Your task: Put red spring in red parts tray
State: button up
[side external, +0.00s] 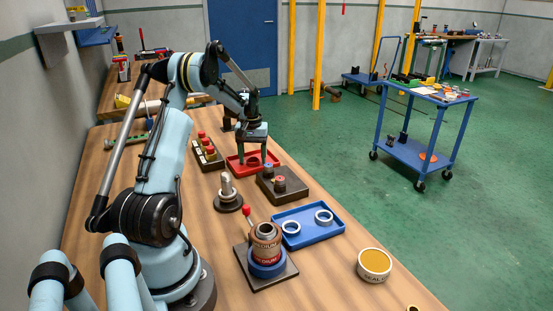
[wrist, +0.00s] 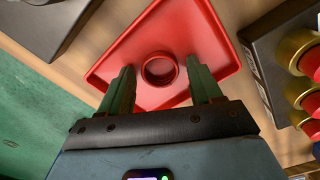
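The red parts tray (side external: 234,169) lies on the wooden bench below my gripper. It also fills the upper middle of the wrist view (wrist: 112,68). A short, hollow red ring-like piece (wrist: 159,68) stands upright on the tray floor, and it also shows between the fingers in the side view (side external: 253,162). It may be the red spring; I see no clear coils. My gripper (wrist: 160,88) is open, with one green finger on each side of the piece in the picture and a gap around it. Nothing is held. Whether the fingertips touch the tray is unclear.

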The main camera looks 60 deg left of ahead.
jog(key=shift+o, duration=0.2)
notch_tip(320, 180, up, 12)
jog(key=w+d+r+m+t, duration=0.1)
jog(key=w+d+r, duration=0.1)
jog(key=d, duration=0.2)
jog(key=w+d+r+m, duration=0.1)
jog(key=w+d+r, duration=0.1)
jog(key=d, duration=0.3)
jog(key=s+d+f+m+t, duration=0.1)
jog(key=s+d+m+t, duration=0.1)
jog(key=d, duration=0.7)
jog(key=s+d+f+m+t, duration=0.1)
jog(key=d+m, duration=0.3)
jog(key=d, duration=0.6)
jog(key=s+d+f+m+t, duration=0.1)
jog(key=s+d+m+t, duration=0.2)
jog(key=d, duration=0.7)
jog(key=shift+s+d+m, duration=0.15)
jog(key=shift+d+m, duration=0.1)
jog(key=shift+m, duration=0.35)
